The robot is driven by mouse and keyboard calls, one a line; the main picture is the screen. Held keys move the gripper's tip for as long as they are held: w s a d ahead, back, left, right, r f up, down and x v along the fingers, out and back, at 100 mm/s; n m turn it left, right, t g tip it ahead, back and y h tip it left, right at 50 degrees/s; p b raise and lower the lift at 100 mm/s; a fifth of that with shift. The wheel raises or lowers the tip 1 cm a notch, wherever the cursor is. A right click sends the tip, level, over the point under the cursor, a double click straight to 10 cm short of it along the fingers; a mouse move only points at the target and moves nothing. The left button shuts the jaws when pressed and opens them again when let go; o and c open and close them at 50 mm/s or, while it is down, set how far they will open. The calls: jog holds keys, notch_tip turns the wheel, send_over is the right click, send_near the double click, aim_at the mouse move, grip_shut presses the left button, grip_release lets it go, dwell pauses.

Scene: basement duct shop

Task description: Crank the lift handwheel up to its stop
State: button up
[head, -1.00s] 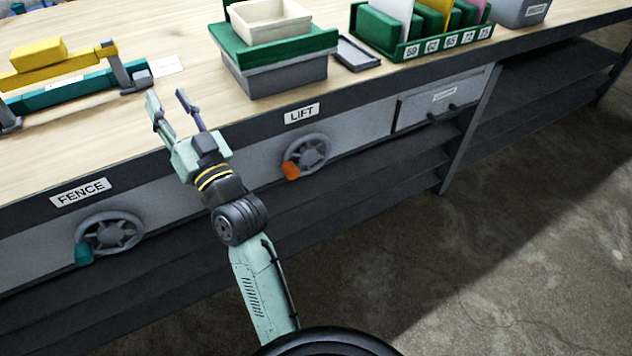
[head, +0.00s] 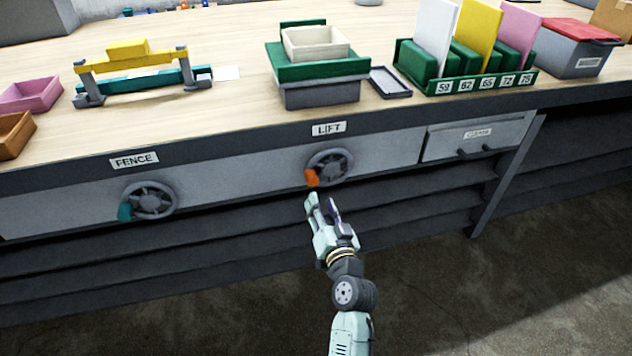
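The lift handwheel (head: 330,168) is a grey spoked wheel on the front of the bench, under the LIFT label (head: 329,129). Its orange crank knob (head: 312,178) sits at the wheel's lower left. My gripper (head: 322,203) is just below the knob in the picture, fingers pointing up toward it. The fingers are apart with nothing between them. I cannot tell how far in front of the wheel they are. Above the label, the lift (head: 318,72) on the benchtop has a grey base and a green platform with a cream tray (head: 315,43) on it.
The fence handwheel (head: 150,201) with a teal knob is to the left. A rack (head: 468,86) of coloured cards and a red-lidded box (head: 570,48) stand on the bench. Open floor lies at the lower right.

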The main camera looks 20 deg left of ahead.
aim_at(313, 182)
jog(key=p+x, duration=0.2)
jog(key=x, duration=0.7)
jog(key=shift+w+a+r, duration=0.1)
jog(key=shift+w+a, duration=0.05)
grip_shut()
dwell(0.4)
